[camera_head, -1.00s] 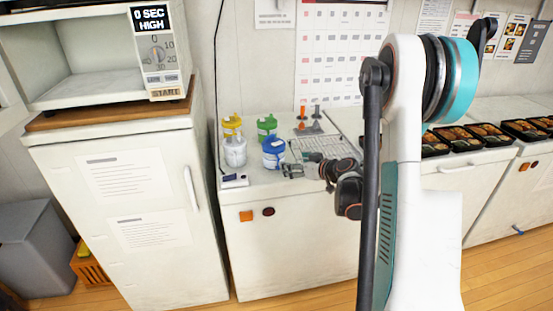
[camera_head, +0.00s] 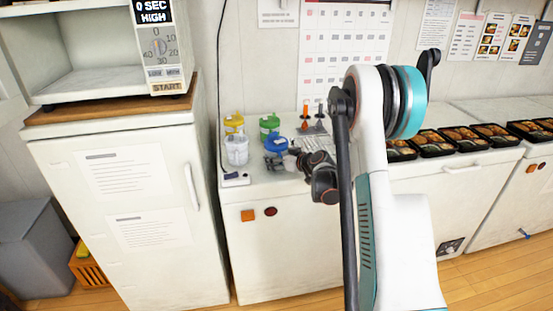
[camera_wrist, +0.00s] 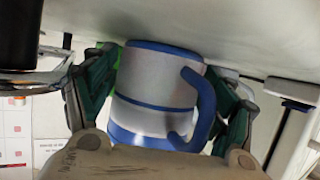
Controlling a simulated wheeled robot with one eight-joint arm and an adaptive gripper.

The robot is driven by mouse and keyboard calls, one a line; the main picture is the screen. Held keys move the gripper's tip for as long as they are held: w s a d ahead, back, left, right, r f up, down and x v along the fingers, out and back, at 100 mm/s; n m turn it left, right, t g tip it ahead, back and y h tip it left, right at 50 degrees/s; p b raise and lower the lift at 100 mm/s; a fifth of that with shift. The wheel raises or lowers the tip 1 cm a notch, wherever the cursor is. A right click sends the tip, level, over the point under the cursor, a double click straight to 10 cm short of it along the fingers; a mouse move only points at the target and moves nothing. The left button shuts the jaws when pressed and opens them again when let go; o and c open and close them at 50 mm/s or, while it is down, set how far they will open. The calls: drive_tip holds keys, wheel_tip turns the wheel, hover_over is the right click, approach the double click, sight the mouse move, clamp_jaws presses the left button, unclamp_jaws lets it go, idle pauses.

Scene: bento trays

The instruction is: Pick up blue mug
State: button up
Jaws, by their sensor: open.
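The blue mug (camera_head: 276,145) stands on the white counter, with its blue top showing. My gripper (camera_head: 276,162) is low at the mug's front, and its fingers partly hide the mug body. In the wrist view the blue mug (camera_wrist: 155,85) is grey-white with blue bands and a blue handle on the right, and it appears upside down. My gripper (camera_wrist: 165,88) is open, with one green-and-black finger on each side of the mug. I cannot tell whether either finger touches it.
A white-lidded clear jar (camera_head: 236,150) stands close left of the mug, with a yellow mug (camera_head: 234,123) and a green mug (camera_head: 269,125) behind. Orange-and-grey items (camera_head: 305,122) stand at the back. Black bento trays (camera_head: 433,143) line the right counter.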

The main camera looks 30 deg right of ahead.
drive_tip(key=shift+c, duration=0.4)
drive_tip(key=c, duration=0.9)
drive_tip(key=shift+r, duration=0.1)
drive_tip(key=shift+c, duration=0.7)
drive_tip(key=shift+r, duration=0.1)
